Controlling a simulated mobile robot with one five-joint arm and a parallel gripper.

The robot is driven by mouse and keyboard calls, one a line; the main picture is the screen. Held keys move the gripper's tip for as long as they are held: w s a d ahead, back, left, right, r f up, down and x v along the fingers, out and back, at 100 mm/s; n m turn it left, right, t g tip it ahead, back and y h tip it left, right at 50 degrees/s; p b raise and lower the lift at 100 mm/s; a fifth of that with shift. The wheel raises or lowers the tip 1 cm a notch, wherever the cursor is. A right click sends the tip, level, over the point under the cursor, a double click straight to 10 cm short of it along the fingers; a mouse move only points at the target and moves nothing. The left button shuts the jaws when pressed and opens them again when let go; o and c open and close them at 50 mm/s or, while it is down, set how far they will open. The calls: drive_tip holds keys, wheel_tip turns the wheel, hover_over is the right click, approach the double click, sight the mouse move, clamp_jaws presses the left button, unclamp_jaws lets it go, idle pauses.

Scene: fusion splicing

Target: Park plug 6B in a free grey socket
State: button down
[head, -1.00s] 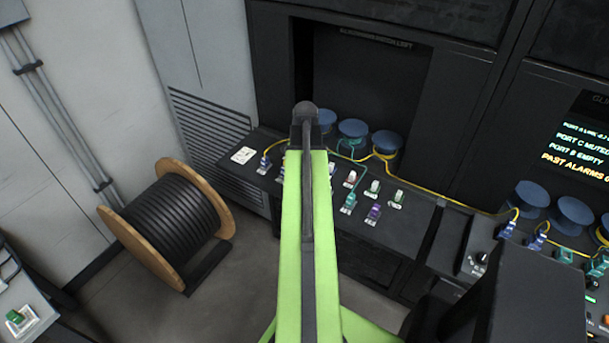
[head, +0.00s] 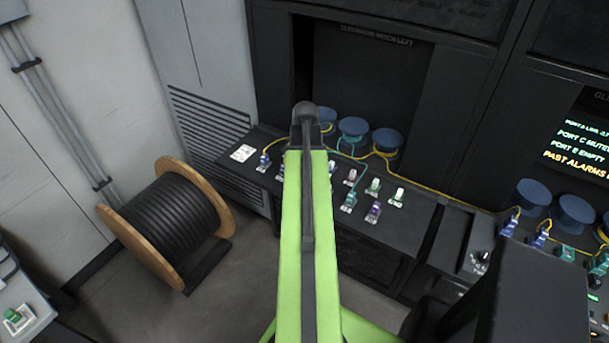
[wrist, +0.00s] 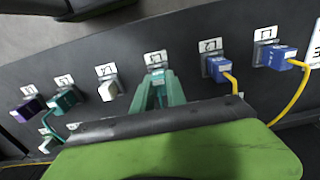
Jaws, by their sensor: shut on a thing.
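In the wrist view my gripper (wrist: 160,98) is shut on a teal plug (wrist: 157,78) at the middle of the near row of sockets, below a small white label. The plug looks in line with the socket there; I cannot tell whether it is seated. I take it to be plug 6B, but its marking is not readable. Beside it on the left is a pale grey socket (wrist: 108,90) with no cable showing. In the head view my arm hides the gripper and the held plug.
Two blue plugs (wrist: 216,68) with yellow cables sit to the right in the wrist view. Another teal plug (wrist: 63,100) and a purple plug (wrist: 29,108) sit to the left. In the head view, blue caps (head: 354,131) stand behind the panel (head: 415,215); a cable reel (head: 165,225) stands on the floor.

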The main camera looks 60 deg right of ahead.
drive_tip(key=c, duration=1.3)
unclamp_jaws()
drive_tip(key=shift+r, duration=0.1)
wheel_tip(320, 180, up, 17)
drive_tip(key=p, duration=1.7)
drive_tip(key=shift+p, duration=0.3)
